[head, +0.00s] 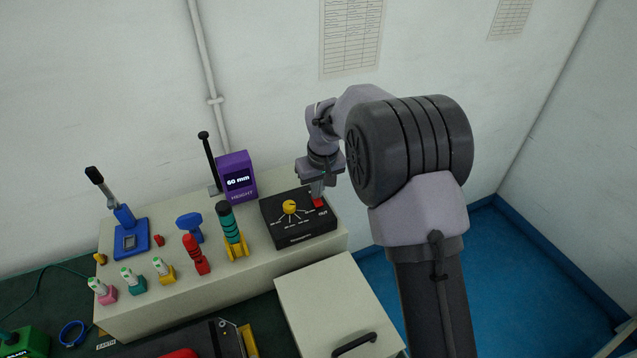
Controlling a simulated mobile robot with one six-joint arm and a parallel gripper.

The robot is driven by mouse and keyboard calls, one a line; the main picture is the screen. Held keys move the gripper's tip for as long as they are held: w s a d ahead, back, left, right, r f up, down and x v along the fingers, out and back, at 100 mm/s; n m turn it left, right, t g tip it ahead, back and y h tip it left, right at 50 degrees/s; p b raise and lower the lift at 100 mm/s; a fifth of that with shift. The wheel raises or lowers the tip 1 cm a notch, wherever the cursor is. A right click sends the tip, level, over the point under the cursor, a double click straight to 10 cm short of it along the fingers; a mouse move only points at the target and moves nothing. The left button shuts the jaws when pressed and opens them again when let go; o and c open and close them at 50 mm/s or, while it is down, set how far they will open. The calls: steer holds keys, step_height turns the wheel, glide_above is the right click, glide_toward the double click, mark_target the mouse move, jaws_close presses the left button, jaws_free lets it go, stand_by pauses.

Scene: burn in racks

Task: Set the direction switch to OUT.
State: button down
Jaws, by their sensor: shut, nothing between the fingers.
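A black control box (305,232) stands at the right end of the bench top. It carries a yellow rotary knob (290,206) with pale markings around it and a small red switch (319,203) at its right side. The small label by the red switch seems to read OUT, but it is too small to be sure. My gripper (317,196) is shut and points down at the red switch, at or just above it. The fingertips partly hide the switch, so I cannot tell whether they touch or which way it is set.
A purple height display (237,178) reading 60 mm stands left of the box, with a black lever (208,160) behind. A teal-and-black tool in a yellow stand (236,246), a red tool (195,255) and a blue press (130,238) stand further left. A pale cabinet (330,295) is in front.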

steer(key=shift+w+f, duration=0.1)
steer(key=shift+f, duration=0.15)
